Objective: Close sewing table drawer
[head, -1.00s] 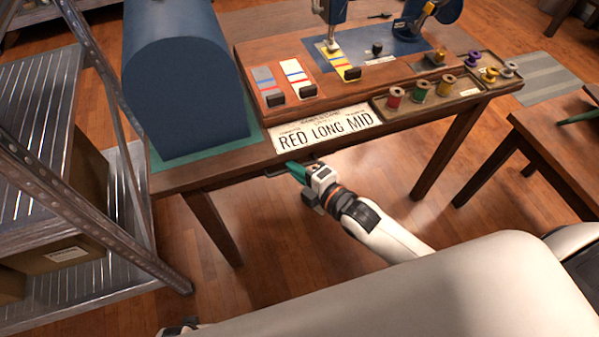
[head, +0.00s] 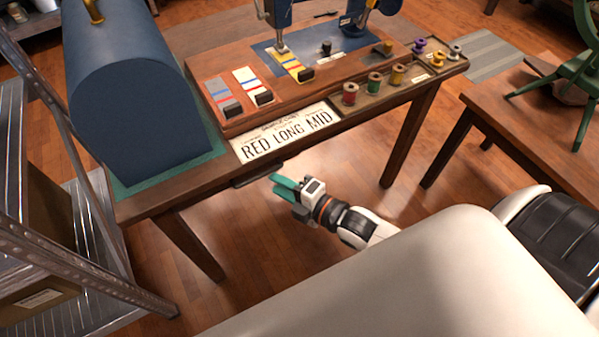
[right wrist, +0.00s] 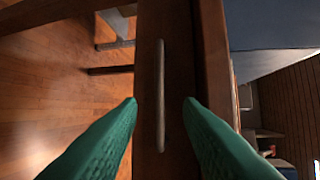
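The sewing table (head: 140,205) stands in front of me. Its drawer front (right wrist: 150,30) is a dark wooden panel under the tabletop edge, with a slim bar handle (right wrist: 160,95). The handle (head: 258,175) also shows below the table's front edge in the head view. The drawer looks about flush with the table, though its exact gap cannot be told. My right gripper (head: 285,187) is open and empty, a little in front of the handle and apart from it. In the right wrist view, its green fingers (right wrist: 162,103) lie on either side of the handle. My left gripper is out of view.
A blue domed case (head: 135,100), a sign (head: 285,133) and thread spools (head: 375,82) are on the table. A metal shelf (head: 85,255) stands close on the left, and another wooden table (head: 540,120) on the right. Floor below the drawer is clear.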

